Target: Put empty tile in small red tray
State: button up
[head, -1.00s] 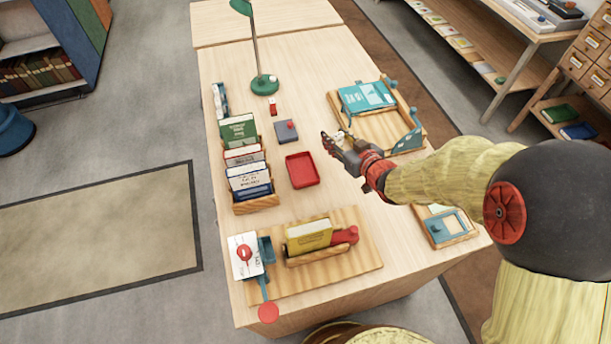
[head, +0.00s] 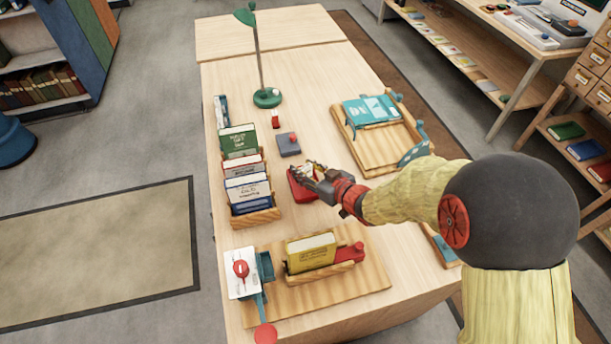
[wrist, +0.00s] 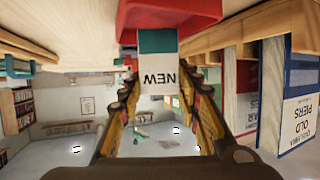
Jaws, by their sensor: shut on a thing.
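The small red tray (head: 297,190) lies on the table, partly hidden under my gripper (head: 308,170) in the head view. In the wrist view, which is upside down, my gripper (wrist: 160,92) is shut on a small white and teal tile (wrist: 157,68) at its fingertips. The tile's white face reads "NEW". The red tray (wrist: 170,12) shows at the top edge of the wrist view, close to the tile. Whether the tile touches the tray cannot be told.
A wooden rack of books (head: 250,215) stands left of the tray. A grey block with a red knob (head: 288,145) lies behind it. A wooden board with a yellow book (head: 312,252) is in front. A wooden frame with a teal book (head: 370,110) stands at the right.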

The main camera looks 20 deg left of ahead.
jog(key=shift+f, duration=0.9)
jog(key=shift+f, duration=0.2)
jog(key=o, duration=1.3)
jog(key=shift+r, duration=0.15)
jog(key=shift+d+r, duration=0.2)
jog(key=p+v, duration=0.3)
jog(key=v, duration=0.8)
jog(key=shift+s+d, duration=0.15)
jog(key=shift+s, duration=0.15)
